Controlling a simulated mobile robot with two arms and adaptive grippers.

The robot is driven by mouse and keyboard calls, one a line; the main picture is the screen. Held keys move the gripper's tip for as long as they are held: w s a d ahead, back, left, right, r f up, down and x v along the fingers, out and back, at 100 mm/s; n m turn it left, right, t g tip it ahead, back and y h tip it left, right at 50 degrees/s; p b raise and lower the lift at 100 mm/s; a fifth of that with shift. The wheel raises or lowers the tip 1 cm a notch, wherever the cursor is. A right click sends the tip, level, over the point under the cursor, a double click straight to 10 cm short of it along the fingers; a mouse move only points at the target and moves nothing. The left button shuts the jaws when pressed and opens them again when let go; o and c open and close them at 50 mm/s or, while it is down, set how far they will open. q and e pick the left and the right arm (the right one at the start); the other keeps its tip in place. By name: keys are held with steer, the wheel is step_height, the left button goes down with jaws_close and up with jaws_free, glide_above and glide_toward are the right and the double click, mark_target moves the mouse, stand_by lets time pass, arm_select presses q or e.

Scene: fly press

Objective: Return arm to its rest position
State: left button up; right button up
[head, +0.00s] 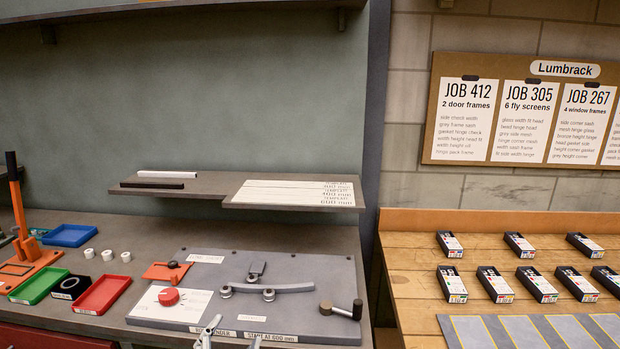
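The bender (190,328) is a grey plate on the left bench, with a label reading "BENDER" on its front edge. Its arm (341,312) is a short bar at the front right, with a dark knob at the left end and an upright black grip at the right. A curved grey strip (290,288) lies against rollers near the middle. Two metal fingertips, seemingly my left gripper (236,329), show apart and empty at the bottom edge, in front of the plate. The rest of that gripper is cut off. My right gripper is not in view.
Left of the bender are a green tray (38,287), a red tray (103,295), a blue tray (70,235), white rollers (107,255) and an orange press (25,262). A shelf (210,187) overhangs behind. The right wooden bench (405,290) holds several small boxes.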

arm_select(q)
steer(key=s+a+f+n+g+y, duration=0.1)
steer(key=s+a+f+n+g, duration=0.1)
steer(key=s+a+f+g, duration=0.3)
steer(key=s+f+n+g+y, duration=0.1)
steer(key=s+f+n+g, duration=0.1)
steer(key=s+f, duration=0.55)
steer(key=s+f+n+g, duration=0.1)
steer(key=s+f+g, duration=0.2)
steer(key=s, duration=0.5)
steer(key=s+f+g, duration=0.2)
steer(key=s+g, duration=0.1)
steer(key=s, duration=0.5)
step_height(320, 180, down, 27)
steer(key=s+g, duration=0.2)
steer(key=s, duration=0.1)
steer(key=s+a+f+g, duration=0.1)
steer(key=s+a+f, duration=0.2)
steer(key=s+f, duration=1.2)
steer(key=shift+s+a+f+h, duration=0.15)
steer(key=shift+s+f+h, duration=0.15)
steer(key=shift+s, duration=0.15)
